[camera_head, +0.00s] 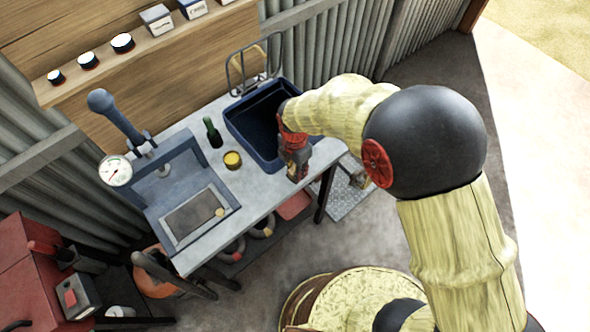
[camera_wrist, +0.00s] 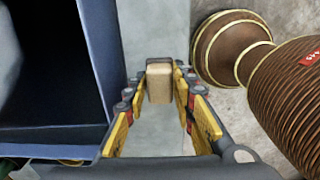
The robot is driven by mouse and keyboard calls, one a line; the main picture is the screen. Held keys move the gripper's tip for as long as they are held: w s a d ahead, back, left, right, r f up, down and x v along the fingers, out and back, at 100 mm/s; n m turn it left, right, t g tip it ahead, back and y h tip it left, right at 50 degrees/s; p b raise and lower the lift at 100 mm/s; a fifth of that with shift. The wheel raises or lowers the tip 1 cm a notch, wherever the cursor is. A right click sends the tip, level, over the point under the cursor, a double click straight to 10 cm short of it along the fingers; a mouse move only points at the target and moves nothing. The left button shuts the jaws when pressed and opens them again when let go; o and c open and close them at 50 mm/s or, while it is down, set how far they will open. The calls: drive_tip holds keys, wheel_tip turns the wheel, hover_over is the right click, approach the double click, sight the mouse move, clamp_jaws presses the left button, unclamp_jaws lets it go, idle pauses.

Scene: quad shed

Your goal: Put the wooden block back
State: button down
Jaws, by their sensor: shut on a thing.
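The wooden block (camera_wrist: 159,82) is a small light tan piece in the wrist view, held between the fingertips of my gripper (camera_wrist: 160,75). My yellow and red fingers press on it from both sides. In the head view my gripper (camera_head: 294,172) points down over the front right part of the grey workbench (camera_head: 255,198), just in front of the dark blue tub (camera_head: 243,122). My gripper hides the block there. In the wrist view the tub (camera_wrist: 103,60) is close on the left. I cannot tell whether the block touches the bench.
A green bottle (camera_head: 213,133) and a yellow tin (camera_head: 233,160) stand left of the tub. A press with a round gauge (camera_head: 115,171) is at the bench's left end. A wire rack (camera_head: 250,66) stands behind the tub. The bench front is mostly clear.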

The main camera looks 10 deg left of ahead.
drive_tip(key=shift+r, duration=0.1)
drive_tip(key=c, duration=1.8)
unclamp_jaws()
drive_tip(key=shift+o, duration=0.2)
wheel_tip(320, 180, up, 12)
drive_tip(key=p, duration=0.2)
drive_tip(key=shift+r, duration=0.1)
